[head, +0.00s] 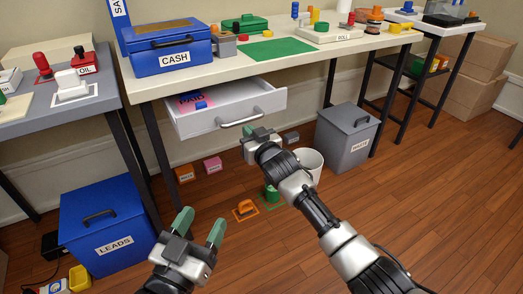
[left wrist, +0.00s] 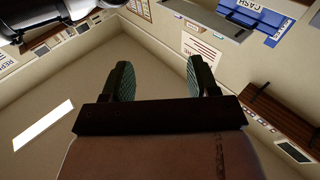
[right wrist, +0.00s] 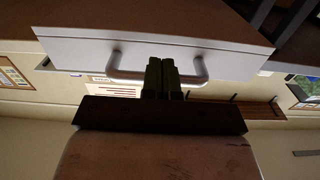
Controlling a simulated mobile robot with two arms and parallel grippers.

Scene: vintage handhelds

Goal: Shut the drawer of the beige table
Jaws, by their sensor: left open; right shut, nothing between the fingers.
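The beige table (head: 293,62) has its white drawer (head: 183,128) pulled open below the top, with a grey bar handle on its front. A pink and blue item marked PAID (head: 193,99) lies inside the drawer. My right gripper (head: 250,133) is shut and empty, close to the drawer handle (head: 240,118). In the right wrist view its closed fingertips (right wrist: 163,70) overlap the handle bar (right wrist: 125,74); I cannot tell whether they touch it. My left gripper (head: 200,228) is open and empty, low at the front, away from the drawer.
A blue CASH box (head: 170,50) and a green mat (head: 275,49) are on the tabletop. A grey bin (head: 346,139) and a white bucket (head: 312,160) stand below at right. A blue LEADS bin (head: 105,225) stands at lower left. Small blocks lie on the wooden floor.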

